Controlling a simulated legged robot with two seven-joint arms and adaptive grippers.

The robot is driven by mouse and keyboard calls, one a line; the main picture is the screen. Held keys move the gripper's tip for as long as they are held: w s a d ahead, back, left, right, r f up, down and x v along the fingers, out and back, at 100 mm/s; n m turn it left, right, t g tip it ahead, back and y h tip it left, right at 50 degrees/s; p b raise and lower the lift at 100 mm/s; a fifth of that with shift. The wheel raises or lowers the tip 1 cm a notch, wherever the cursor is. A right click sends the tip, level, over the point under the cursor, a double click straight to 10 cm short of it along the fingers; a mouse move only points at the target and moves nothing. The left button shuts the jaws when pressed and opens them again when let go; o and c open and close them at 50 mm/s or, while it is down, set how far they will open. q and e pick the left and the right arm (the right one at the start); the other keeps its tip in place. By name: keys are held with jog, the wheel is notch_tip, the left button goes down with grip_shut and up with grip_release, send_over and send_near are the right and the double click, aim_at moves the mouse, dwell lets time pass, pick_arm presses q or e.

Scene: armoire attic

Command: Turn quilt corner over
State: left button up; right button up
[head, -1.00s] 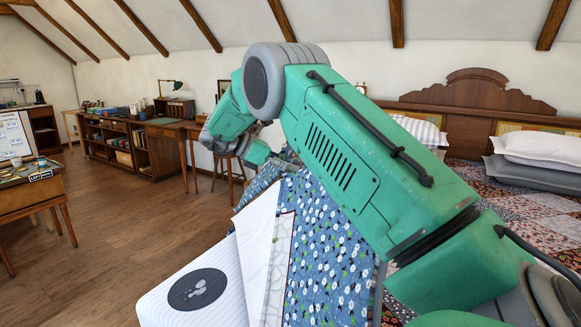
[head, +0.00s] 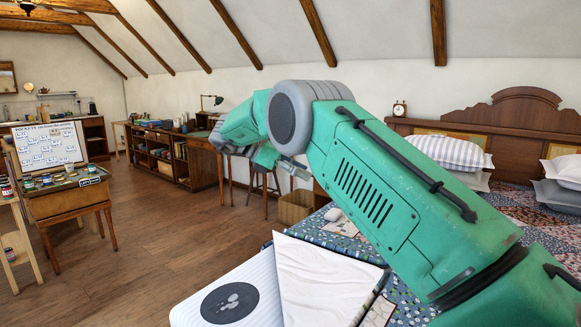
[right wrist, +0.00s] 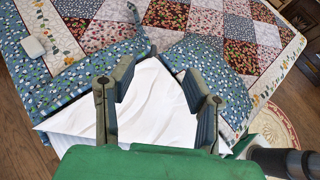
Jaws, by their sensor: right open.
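The patchwork quilt (right wrist: 165,15) has a blue floral border and lies on the bed. Its blue border (head: 405,290) also shows in the head view, partly behind my right arm. A white cloth flap (head: 325,275) lies at the near corner, with a pointed end toward the left. The white cloth (right wrist: 155,105) also shows in the right wrist view, below and between the fingers, with blue border on both sides. My right gripper (right wrist: 158,68) is open and empty, its fingers over the flap's edge. I cannot tell if they touch the cloth. My left gripper is out of view.
The striped mattress (head: 262,290) has a dark oval patch. A small white block (right wrist: 33,47) sits on the quilt. Pillows (head: 448,153) lie by the headboard (head: 520,120). A desk with a pocket board (head: 45,147) stands left; the wooden floor between is clear.

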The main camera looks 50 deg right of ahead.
jog(key=shift+v, duration=1.85)
jog(key=shift+w, duration=0.1)
